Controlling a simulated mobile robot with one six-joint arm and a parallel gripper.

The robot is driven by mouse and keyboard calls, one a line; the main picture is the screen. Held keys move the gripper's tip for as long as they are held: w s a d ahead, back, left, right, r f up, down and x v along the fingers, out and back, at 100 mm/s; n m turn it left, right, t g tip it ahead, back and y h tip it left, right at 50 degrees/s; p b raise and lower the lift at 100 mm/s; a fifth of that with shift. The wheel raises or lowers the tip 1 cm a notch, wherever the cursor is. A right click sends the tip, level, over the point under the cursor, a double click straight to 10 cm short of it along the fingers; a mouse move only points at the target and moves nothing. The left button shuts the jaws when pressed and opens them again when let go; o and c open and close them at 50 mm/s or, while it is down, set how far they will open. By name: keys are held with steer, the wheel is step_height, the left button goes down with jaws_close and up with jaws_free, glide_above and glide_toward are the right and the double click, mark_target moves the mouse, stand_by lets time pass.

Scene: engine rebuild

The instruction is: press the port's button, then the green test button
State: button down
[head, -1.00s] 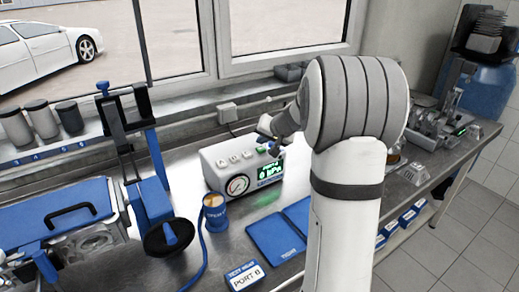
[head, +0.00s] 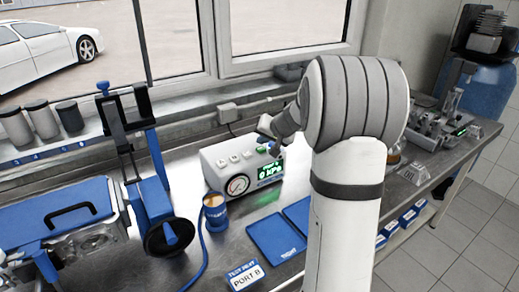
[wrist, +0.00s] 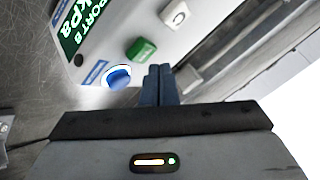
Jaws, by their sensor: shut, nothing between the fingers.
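The tester (head: 217,182) is a light grey box on the bench with a round gauge (head: 237,185) and a lit green display (head: 266,174) reading about 0 kPa. Several white port buttons (head: 235,158) run along its top, and one shows in the wrist view (wrist: 177,14). The green test button (wrist: 142,50) is beside it, and a blue round knob (wrist: 118,77) with a bright ring is closer to my gripper. My gripper (wrist: 159,70) is shut and empty. Its fingertips appear close to the green button and knob; contact cannot be told. In the head view my arm partly hides it.
A card (head: 244,276) reading PORT B lies on the bench front. A blue-banded cup (head: 215,212) with a blue hose and blue mats (head: 275,240) are in front of the tester. A blue-and-black clamp stand (head: 150,195) is at left. The window sill is behind.

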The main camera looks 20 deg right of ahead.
mark_target(263, 150)
steer(key=shift+f, duration=0.2)
steer(key=shift+f+b, duration=0.25)
steer(key=shift+b, duration=0.45)
steer(key=shift+f+b, duration=0.5)
steer(key=shift+b, duration=0.2)
stand_by(0.3)
steer(key=shift+r, duration=0.15)
steer(key=shift+r+p, duration=0.5)
steer(key=shift+r, duration=0.3)
steer(key=shift+r+p, duration=1.55)
steer(key=shift+r, duration=1)
